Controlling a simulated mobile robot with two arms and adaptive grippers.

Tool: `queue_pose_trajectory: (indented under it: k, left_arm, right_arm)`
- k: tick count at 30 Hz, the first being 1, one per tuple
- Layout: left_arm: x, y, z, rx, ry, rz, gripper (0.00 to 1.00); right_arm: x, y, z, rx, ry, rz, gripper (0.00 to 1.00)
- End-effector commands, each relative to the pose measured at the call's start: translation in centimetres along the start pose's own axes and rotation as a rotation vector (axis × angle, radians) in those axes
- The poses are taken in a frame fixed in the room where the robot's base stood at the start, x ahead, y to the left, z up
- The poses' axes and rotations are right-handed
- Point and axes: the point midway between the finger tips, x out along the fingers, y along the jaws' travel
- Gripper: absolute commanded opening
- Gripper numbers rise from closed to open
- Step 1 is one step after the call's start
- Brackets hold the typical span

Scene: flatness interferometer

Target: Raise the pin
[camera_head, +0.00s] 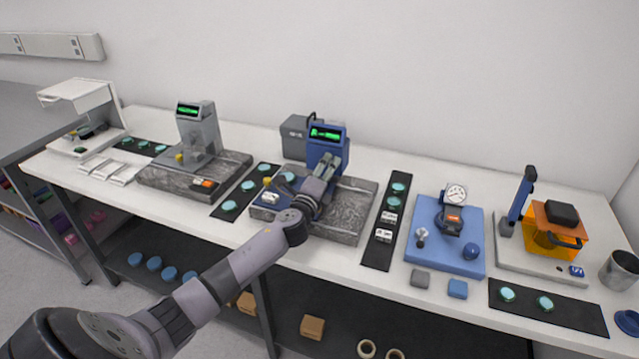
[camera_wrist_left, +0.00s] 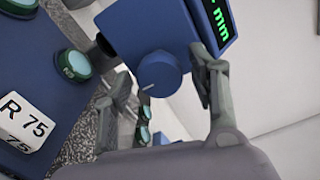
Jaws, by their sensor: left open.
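A blue gauge (camera_head: 325,143) with a green digital display stands at the back of a grey granite base (camera_head: 345,222). In the left wrist view, the gauge (camera_wrist_left: 185,20) shows a round blue knob (camera_wrist_left: 160,72) with a thin pale line at its lower edge. I cannot tell whether this line is the pin. My left gripper (camera_head: 328,164) is in front of the gauge and hides part of it. In the left wrist view my left gripper (camera_wrist_left: 165,82) is open, its fingers on either side of the knob, with nothing held. Contact cannot be told.
A grey gauge (camera_head: 198,130) on another granite base stands to the left. Black mats (camera_head: 377,250) flank the base. A blue plate with a dial gauge (camera_head: 455,194) stands to the right.

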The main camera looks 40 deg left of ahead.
Motion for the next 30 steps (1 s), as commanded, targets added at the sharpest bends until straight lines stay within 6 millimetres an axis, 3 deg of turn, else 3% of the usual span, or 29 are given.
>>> queue_pose_trajectory:
  k: [12, 18, 30]
  left_arm:
    - [-7.4, 0.2, -0.1, 0.001, 0.003, 0.003, 0.54]
    - [-10.2, 0.1, -0.1, 0.001, 0.002, 0.002, 0.54]
    - [-11.4, 0.0, 0.0, 0.001, 0.000, 0.001, 0.54]
  right_arm:
    - [0.0, -0.2, 0.0, 0.001, 0.000, -0.002, 0.40]
    - [0.0, -0.2, 0.0, 0.001, 0.001, -0.002, 0.40]
    - [0.0, -0.2, 0.0, 0.001, 0.000, -0.002, 0.40]
